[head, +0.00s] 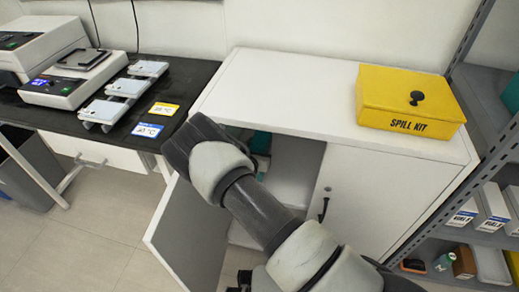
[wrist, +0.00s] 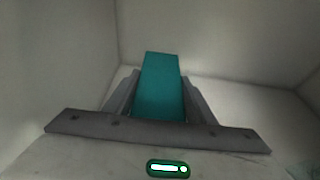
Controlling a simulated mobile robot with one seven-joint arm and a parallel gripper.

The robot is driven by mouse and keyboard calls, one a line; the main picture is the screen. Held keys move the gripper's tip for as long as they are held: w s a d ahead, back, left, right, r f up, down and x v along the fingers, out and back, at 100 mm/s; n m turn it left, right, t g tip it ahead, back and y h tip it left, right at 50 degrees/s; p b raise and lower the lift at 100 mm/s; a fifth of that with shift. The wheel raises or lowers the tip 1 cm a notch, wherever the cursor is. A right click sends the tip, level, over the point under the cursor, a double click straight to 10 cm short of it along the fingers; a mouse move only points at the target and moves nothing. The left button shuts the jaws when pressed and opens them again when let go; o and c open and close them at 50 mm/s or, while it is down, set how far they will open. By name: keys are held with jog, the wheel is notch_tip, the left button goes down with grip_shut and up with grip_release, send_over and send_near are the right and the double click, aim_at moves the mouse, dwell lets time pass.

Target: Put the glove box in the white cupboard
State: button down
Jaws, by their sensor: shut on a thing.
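The white cupboard (head: 265,75) stands in the middle of the head view. Its left door (head: 188,235) is open and its right door (head: 375,200) is closed. My arm reaches in through the open side. My gripper (wrist: 160,88), seen in the wrist view, is shut on a teal box, which I take as the glove box (wrist: 158,80). The box is between pale walls inside the cupboard. A bit of teal also shows past my arm in the head view (head: 261,142). I cannot tell whether the box touches the shelf. My gripper is hidden by my arm in the head view.
A yellow spill kit box (head: 405,95) sits on the cupboard top at the right. A dark bench (head: 185,85) with lab devices stands at the left. Grey shelving (head: 465,235) with boxes is close on the right. The open door's edge is close to my arm.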

jog(key=shift+f, duration=0.9)
jog(key=shift+w+f+b, duration=0.15)
jog(key=shift+w+b, duration=0.1)
jog(key=shift+b, duration=0.25)
jog(key=c, duration=0.8)
grip_release()
jog(key=shift+s, duration=0.1)
jog(key=p+v, duration=0.3)
jog(key=v, duration=0.9)
jog(key=shift+p, duration=0.35)
